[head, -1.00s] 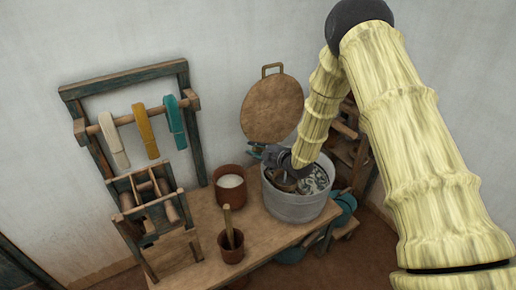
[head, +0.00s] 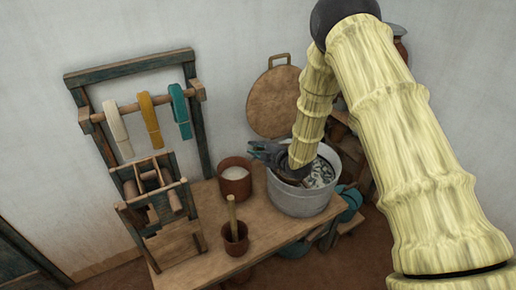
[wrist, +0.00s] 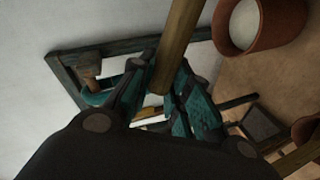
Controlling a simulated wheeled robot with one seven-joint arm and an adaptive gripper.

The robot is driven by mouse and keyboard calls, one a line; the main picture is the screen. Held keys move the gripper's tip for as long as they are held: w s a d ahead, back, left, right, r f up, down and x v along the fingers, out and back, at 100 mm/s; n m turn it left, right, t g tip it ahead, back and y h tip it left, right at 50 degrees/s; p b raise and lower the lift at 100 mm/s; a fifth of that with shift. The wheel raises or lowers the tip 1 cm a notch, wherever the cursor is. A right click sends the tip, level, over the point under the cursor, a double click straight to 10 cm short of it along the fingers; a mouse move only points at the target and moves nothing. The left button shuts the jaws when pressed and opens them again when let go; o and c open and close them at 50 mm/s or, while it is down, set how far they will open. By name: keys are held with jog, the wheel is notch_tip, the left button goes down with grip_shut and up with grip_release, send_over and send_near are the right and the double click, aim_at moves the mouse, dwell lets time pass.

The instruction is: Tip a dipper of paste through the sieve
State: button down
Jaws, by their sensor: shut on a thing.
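My gripper (head: 262,152) is above the left rim of the grey metal tub (head: 300,203), pointing left toward the brown pot (head: 235,188) of white paste. In the wrist view my gripper (wrist: 160,88) is shut on a wooden handle (wrist: 178,45), which looks like the dipper's. The dipper's bowl is not clearly seen. The paste pot shows at the top right of the wrist view (wrist: 262,25). The tub holds a dark and pale patterned mass (head: 322,172); a brown edge shows beneath my wrist there. I cannot make out the sieve for sure.
A small brown pot (head: 237,247) with an upright stick stands at the table's (head: 190,262) front. A wooden frame (head: 130,67) with white, yellow and teal hanks stands left. A round brown board (head: 275,105) with a handle leans on the wall behind.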

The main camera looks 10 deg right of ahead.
jog(key=s+a+f+n+h+b, duration=0.1)
jog(key=a+f+n+b, duration=0.2)
jog(key=f+b, duration=0.4)
jog(key=shift+s+a+f, duration=0.3)
jog(key=shift+s+a, duration=0.1)
jog(key=shift+a, duration=0.3)
dwell(1.0)
dwell(0.8)
